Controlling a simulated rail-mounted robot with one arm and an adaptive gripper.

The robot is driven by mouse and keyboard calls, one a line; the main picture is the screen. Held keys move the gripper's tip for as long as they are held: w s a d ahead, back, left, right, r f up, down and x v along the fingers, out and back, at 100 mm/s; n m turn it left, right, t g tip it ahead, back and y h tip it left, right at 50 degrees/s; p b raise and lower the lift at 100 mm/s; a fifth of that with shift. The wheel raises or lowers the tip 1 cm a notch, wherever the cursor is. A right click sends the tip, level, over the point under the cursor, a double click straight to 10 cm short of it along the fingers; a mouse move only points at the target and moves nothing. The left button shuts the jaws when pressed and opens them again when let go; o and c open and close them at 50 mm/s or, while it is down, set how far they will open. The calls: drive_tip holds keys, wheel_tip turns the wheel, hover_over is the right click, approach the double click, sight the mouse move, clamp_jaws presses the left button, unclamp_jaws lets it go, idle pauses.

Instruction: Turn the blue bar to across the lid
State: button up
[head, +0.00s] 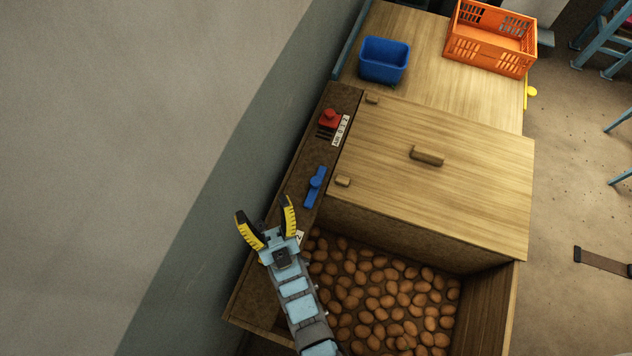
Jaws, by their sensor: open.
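The blue bar (315,187) is a small turning piece on the dark ledge at the left of the bin. It lies roughly along the ledge, beside the lid's left edge and not over it. The wooden lid (435,175) lies flat over part of the bin and has a wooden handle (427,156). My gripper (264,220) is open and empty, with yellow and black fingers pointing up the picture. It is to the lower left of the blue bar and apart from it in the picture.
A red bar (328,120) sits farther along the ledge by a white label (341,131). Brown potato-like items (385,295) fill the open bin part. A blue tub (384,60) and an orange crate (491,38) stand behind. A wall (190,190) rises at left.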

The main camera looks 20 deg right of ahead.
drive_tip(key=w+d+f+m+g+h+b, duration=0.1)
drive_tip(key=w+d+f+g, duration=0.3)
drive_tip(key=w, duration=0.6)
drive_tip(key=w+d+f+m+g+h+b, duration=0.1)
drive_tip(key=w+d+f+m+g+b, duration=0.1)
drive_tip(key=w+d+f, duration=0.6)
drive_tip(key=w+d+f+m+g+h+b, duration=0.1)
drive_tip(key=w+f+g, duration=0.2)
drive_tip(key=w, duration=1)
drive_tip(key=w+d+f+m+g+h+b, duration=0.1)
drive_tip(key=w+d+f+m+g+b, duration=0.15)
drive_tip(key=w+d+f+g, duration=0.5)
drive_tip(key=w+d+f+m+g+h+b, duration=0.1)
drive_tip(key=w+d+f+m+g+b, duration=0.2)
drive_tip(key=d+f, duration=0.6)
drive_tip(key=s+d+f+m+g+y+b, duration=0.1)
drive_tip(key=d+m+g, duration=0.15)
drive_tip(key=d, duration=0.35)
drive_tip(key=m+g+y+b, duration=0.5)
drive_tip(key=g+y+b, duration=0.1)
drive_tip(key=g+y, duration=0.35)
approach(316, 181)
drive_tip(key=x, duration=1)
drive_tip(key=shift+w+f, duration=0.1)
